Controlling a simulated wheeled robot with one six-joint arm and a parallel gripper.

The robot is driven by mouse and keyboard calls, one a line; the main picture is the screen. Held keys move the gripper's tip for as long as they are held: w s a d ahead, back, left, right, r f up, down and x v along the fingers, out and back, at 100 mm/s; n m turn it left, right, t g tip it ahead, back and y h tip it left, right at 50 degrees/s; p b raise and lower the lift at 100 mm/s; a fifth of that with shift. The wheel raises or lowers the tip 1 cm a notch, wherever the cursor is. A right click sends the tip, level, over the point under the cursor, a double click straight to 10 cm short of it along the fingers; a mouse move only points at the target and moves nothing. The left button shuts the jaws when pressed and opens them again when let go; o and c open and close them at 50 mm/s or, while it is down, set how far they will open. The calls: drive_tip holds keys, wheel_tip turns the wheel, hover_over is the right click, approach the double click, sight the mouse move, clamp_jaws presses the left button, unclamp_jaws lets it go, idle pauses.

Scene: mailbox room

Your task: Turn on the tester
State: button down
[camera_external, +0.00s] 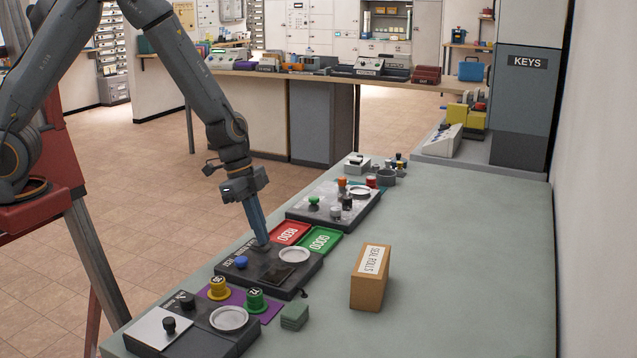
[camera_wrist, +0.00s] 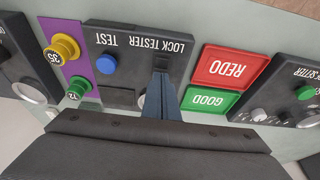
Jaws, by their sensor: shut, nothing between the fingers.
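The lock tester (camera_external: 262,277) is a dark flat box on the green table, with a blue button (camera_external: 241,262), a pale round dish (camera_external: 294,255) and a dark rectangular panel. In the wrist view its label reads LOCK TESTER (camera_wrist: 177,44), with TEST above the blue button (camera_wrist: 106,64). My gripper (camera_external: 263,243) is shut and empty, pointing down at the tester's back edge, right of the blue button. In the wrist view my fingertips (camera_wrist: 161,76) are by a small dark part below the label. They partly hide it, and I cannot tell whether they touch it.
A red REDO tray (camera_external: 290,232) and a green GOOD tray (camera_external: 320,241) lie beyond the tester. A purple mat (camera_external: 268,313) with yellow and green knobs is on the near side. A SEAL ROLLS box (camera_external: 370,280) stands right; the table's right side is clear.

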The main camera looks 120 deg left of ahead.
drive_tip(key=shift+w+f, duration=0.1)
drive_tip(key=shift+f, duration=0.05)
drive_tip(key=shift+w+f+b, duration=0.1)
drive_tip(key=shift+f+b, duration=0.1)
drive_tip(key=shift+b, duration=0.5)
drive_tip(key=shift+r, duration=0.15)
drive_tip(key=shift+s, duration=0.25)
drive_tip(key=shift+s+b, duration=0.35)
drive_tip(key=shift+s, duration=0.3)
drive_tip(key=shift+r, duration=0.1)
drive_tip(key=v, duration=1.4)
drive_tip(key=shift+p, duration=0.35)
